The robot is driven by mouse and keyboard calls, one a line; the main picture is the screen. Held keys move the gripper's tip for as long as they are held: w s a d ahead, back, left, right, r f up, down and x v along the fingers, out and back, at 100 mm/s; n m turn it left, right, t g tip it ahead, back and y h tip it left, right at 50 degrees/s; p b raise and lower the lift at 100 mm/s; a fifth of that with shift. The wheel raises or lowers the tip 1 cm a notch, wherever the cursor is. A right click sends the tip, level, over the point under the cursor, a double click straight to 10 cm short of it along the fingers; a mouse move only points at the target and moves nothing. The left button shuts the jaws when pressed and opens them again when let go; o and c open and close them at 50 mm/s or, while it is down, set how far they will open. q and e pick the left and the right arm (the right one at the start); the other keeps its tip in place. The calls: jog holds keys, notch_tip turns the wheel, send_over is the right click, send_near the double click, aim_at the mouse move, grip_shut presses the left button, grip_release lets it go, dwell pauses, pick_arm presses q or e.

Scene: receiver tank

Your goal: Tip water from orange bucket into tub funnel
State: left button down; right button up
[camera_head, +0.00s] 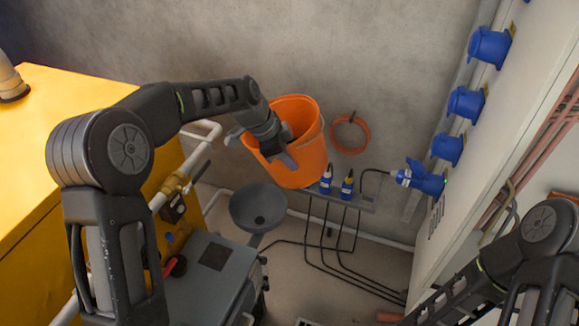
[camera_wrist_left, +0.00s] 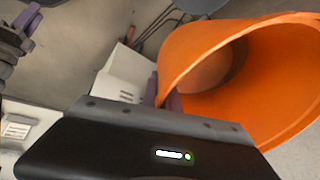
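The orange bucket (camera_head: 312,165) is off the floor in front of the grey wall, tilted, its mouth toward the upper left. It also fills the right of the left wrist view (camera_wrist_left: 275,100); I see no water in it. My left gripper (camera_head: 262,148) is at the bucket's rim and appears shut on it; the wrist view shows a purple finger against the rim, the rest hidden. The dark grey tub funnel (camera_head: 258,205) is below and left of the bucket, apart from it. My right gripper (camera_wrist_left: 25,20) seems to show only partly at the wrist view's left edge.
A yellow cabinet (camera_head: 45,110) with pipes and a valve stands at left, with a grey box (camera_head: 205,275) beside it. Blue sockets (camera_head: 466,102) line the white cabinet at right. Black cables cross the floor.

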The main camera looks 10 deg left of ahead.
aim_at(297, 146)
pick_arm(q)
jog(key=shift+w+d+r+t+h+b, duration=0.1)
jog(key=shift+r+t+h+b, duration=0.2)
jog(key=shift+r+h+b, duration=0.55)
jog(key=shift+w+d+r+t+h+b, duration=0.1)
jog(key=shift+r+t+h+b, duration=0.35)
jog(key=shift+b, duration=0.6)
jog(key=shift+r, duration=0.4)
jog(key=shift+s+f, duration=0.1)
jog(key=shift+b, duration=0.35)
jog(key=shift+h+b, duration=0.4)
jog(key=shift+b, duration=0.3)
jog(key=r+h+b, duration=0.1)
jog(key=b, duration=0.2)
jog(key=shift+r+t+h+b, duration=0.25)
jog(key=shift+r+h+b, duration=0.05)
jog(key=shift+r, duration=0.1)
jog(key=shift+s+d+r, duration=0.1)
jog(key=shift+r, duration=0.25)
jog(key=shift+b, duration=0.3)
